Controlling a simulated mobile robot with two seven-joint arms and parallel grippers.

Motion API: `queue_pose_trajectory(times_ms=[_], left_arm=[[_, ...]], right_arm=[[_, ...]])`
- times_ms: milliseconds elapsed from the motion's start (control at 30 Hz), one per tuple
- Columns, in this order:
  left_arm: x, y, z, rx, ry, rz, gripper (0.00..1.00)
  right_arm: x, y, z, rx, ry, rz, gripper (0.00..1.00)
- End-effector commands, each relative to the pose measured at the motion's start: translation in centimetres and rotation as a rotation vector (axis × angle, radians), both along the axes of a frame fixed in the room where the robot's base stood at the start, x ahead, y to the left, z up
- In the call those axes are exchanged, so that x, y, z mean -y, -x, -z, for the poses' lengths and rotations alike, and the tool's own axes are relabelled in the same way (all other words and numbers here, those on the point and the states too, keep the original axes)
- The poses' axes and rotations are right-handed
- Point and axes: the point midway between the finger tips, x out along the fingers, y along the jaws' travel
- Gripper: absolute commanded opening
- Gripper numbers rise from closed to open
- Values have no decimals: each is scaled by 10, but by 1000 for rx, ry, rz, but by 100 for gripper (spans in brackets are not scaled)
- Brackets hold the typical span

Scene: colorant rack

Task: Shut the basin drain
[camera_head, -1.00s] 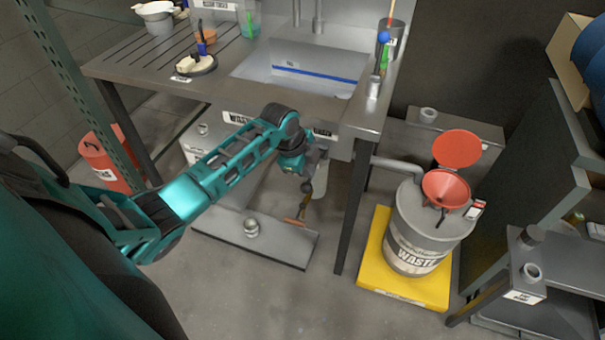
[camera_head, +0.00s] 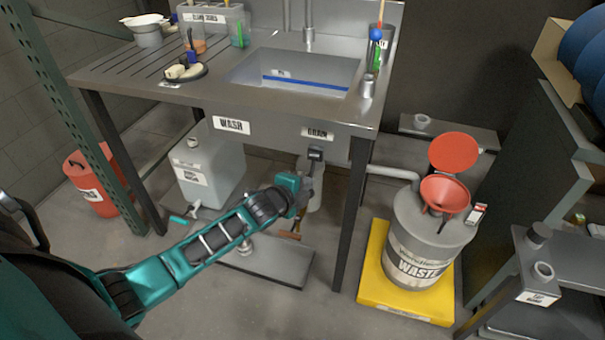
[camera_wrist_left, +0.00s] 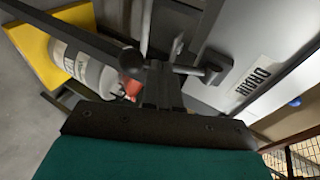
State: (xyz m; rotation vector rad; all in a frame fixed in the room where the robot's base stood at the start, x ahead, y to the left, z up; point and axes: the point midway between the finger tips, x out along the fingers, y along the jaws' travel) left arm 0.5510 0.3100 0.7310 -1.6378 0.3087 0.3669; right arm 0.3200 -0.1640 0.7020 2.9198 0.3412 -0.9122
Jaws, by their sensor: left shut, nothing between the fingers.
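The steel basin (camera_head: 250,68) is set into the sink bench. Below its front edge is a DRAIN label (camera_head: 318,133), with a dark drain handle (camera_head: 315,153) just under it. The label also shows in the left wrist view (camera_wrist_left: 252,76), with the dark end of the handle (camera_wrist_left: 212,71) left of it. My left gripper (camera_head: 306,183) is shut and empty, just below the handle in the head view. In the wrist view its fingers (camera_wrist_left: 160,82) are close to the handle; I cannot tell whether they touch. My right gripper is not in view.
A bench leg (camera_head: 349,210) stands right of my left gripper. Beyond it are a waste drum (camera_head: 412,235) on a yellow base (camera_head: 375,275) and a red funnel (camera_head: 445,193). A white container (camera_head: 207,165) labelled waste stands under the bench at left.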

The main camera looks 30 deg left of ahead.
Motion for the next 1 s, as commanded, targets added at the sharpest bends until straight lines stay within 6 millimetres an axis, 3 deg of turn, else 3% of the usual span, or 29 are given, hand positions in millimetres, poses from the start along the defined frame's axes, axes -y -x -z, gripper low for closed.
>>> queue_pose_trajectory(times_ms=[1000], left_arm=[[-4, -7, 6, 1, -2, -5, 0]], right_arm=[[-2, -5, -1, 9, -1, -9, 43]])
